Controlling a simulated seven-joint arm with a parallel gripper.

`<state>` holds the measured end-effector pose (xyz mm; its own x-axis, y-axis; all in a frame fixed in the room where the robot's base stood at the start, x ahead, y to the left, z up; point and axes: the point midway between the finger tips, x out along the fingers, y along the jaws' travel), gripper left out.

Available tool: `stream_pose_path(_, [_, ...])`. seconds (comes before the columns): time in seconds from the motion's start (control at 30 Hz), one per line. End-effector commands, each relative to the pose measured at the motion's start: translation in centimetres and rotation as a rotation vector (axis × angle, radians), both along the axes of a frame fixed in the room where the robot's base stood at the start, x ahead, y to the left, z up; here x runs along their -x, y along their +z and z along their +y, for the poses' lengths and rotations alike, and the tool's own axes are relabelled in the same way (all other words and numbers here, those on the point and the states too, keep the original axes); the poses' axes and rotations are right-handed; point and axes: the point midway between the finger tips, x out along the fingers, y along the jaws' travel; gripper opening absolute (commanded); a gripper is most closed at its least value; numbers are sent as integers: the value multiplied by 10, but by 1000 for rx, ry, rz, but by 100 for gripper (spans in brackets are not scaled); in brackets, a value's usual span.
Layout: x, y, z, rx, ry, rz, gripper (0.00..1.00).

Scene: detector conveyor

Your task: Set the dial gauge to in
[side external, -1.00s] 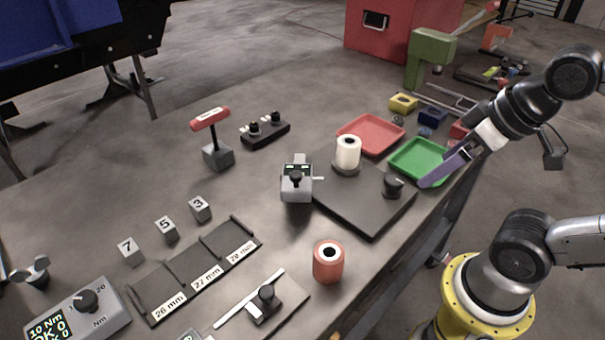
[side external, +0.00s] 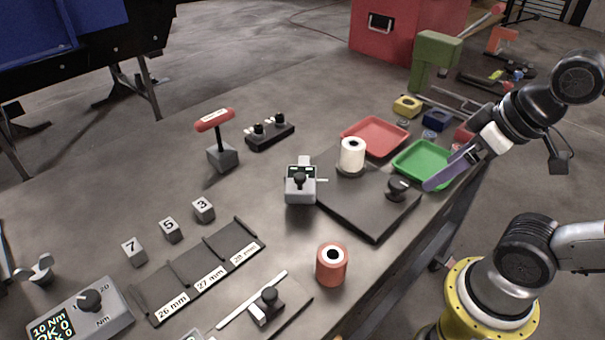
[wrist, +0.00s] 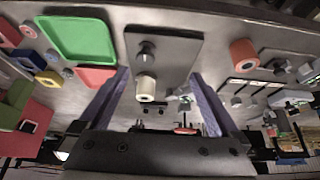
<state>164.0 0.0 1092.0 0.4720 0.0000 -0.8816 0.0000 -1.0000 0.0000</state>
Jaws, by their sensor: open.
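The dial gauge (side external: 300,187) looks like a small grey box with a black knob on its front and small dark windows above it. It stands at the left edge of a dark plate (side external: 365,215), with a thin pin pointing right. A white cylinder (side external: 352,155) stands on that plate, and a black knob (side external: 398,188) sits on its right part. My gripper (side external: 430,186), with purple fingers, is above the bench by the green tray, right of the gauge and apart from it. In the wrist view my gripper (wrist: 158,73) is open and empty. The gauge's setting is too small to read.
A green tray (side external: 424,178) and a red tray (side external: 377,150) lie behind the plate. An orange cylinder (side external: 331,266) stands in front. A red-handled lever (side external: 216,121), numbered blocks and a labelled rack (side external: 245,228) are to the left. Bare bench surrounds the gauge's left side.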

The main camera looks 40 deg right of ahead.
Motion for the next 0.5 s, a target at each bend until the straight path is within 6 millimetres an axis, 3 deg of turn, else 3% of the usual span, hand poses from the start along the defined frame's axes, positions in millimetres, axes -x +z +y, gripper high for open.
stream_pose_path(0.03, [0, 0, 0, 2, 4, 0, 87])
stream_pose_path(0.13, [6, -1, 0, 18, 36, 31, 69])
stream_pose_path(0.2, [5, 14, 0, 36, 69, 34, 58])
stream_pose_path(0.37, [-16, 58, 4, 74, 177, 89, 58])
stream_pose_path(0.5, [-50, 95, 16, 105, 301, 161, 58])
